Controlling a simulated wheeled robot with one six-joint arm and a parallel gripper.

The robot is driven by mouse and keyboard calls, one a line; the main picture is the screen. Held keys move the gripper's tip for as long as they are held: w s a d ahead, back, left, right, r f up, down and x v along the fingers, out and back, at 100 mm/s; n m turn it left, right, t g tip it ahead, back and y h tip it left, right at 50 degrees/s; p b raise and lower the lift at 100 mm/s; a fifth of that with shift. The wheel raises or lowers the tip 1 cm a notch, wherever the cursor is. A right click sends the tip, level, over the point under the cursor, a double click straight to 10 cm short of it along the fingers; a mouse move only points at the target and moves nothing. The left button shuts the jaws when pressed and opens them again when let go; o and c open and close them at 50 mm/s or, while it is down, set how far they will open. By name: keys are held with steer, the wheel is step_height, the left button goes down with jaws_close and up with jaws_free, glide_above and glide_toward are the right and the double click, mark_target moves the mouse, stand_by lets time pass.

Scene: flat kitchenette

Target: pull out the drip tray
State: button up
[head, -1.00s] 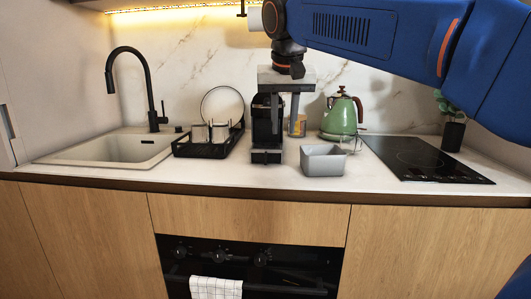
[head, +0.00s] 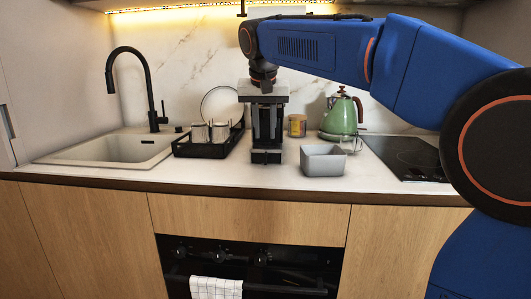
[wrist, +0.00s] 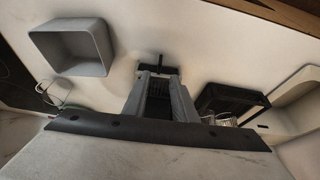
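A narrow black coffee machine (head: 267,146) stands on the counter, mostly hidden behind my gripper in the head view. Its drip tray (head: 266,157) is the low black part at the front of its base. In the wrist view the tray (wrist: 158,70) shows just beyond the fingertips. My gripper (head: 267,136) points down in front of the machine, with its two grey fingers apart and the dark machine showing between them. In the wrist view the open fingers (wrist: 161,76) hold nothing that I can see. Whether they touch the machine I cannot tell.
A grey open bin (head: 323,161) stands right of the machine. A black dish rack (head: 205,149) with cups and a plate is on the left. A yellow mug (head: 297,125) and green kettle (head: 341,117) stand behind. The counter's front strip is clear.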

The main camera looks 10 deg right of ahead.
mark_target(266, 154)
steer(key=x, duration=0.9)
jaws_close()
steer(key=shift+r, duration=0.1)
stand_by(1.2)
